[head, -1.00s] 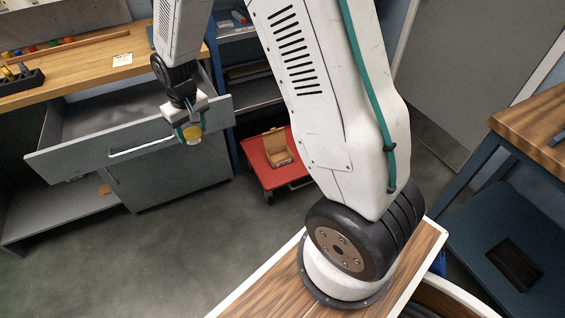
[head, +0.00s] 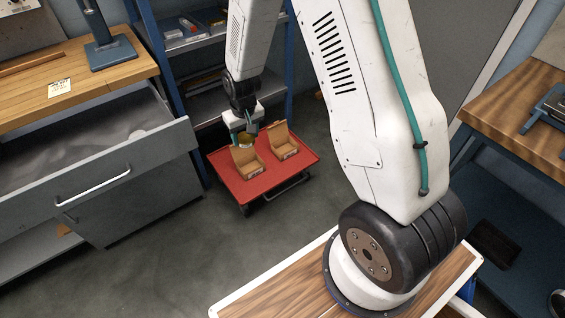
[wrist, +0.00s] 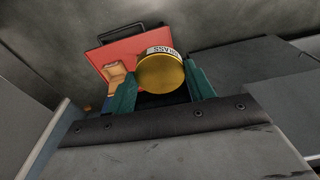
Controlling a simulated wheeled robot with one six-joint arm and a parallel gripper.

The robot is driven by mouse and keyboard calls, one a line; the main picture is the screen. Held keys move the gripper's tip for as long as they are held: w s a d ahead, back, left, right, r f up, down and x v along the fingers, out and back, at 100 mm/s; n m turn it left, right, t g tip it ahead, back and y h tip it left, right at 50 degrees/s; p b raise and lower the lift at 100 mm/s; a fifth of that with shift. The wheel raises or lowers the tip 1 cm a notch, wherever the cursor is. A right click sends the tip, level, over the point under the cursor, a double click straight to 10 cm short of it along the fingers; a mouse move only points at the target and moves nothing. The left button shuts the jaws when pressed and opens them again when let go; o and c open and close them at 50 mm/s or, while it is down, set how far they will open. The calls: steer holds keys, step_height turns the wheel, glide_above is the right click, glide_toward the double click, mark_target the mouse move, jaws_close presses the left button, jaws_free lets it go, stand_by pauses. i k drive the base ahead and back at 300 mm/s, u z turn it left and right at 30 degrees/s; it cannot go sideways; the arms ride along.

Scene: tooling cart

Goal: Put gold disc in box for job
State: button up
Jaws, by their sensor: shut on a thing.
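My gripper (head: 243,134) is shut on the gold disc (head: 247,139), holding it in the air by the red cart, close to the left box in the picture. In the wrist view the disc (wrist: 160,74) sits between the two green fingers (wrist: 160,88), its upside-down label seeming to read BRASS. Two open cardboard boxes, a left box (head: 247,166) and a right box (head: 284,146), stand on the red cart (head: 228,182). Their front labels are too small to read. In the wrist view one box (wrist: 115,77) shows partly behind a finger.
An open grey drawer (head: 100,165) juts out under the wooden workbench (head: 105,75) at left. A blue shelf unit (head: 165,85) stands behind the cart. A wooden table (head: 510,105) is at right. The floor (head: 180,245) before the cart is clear.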

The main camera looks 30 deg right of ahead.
mark_target(251, 167)
steer(key=z, duration=0.15)
steer(key=k, duration=0.65)
steer(key=u, duration=0.35)
steer(key=i, duration=2)
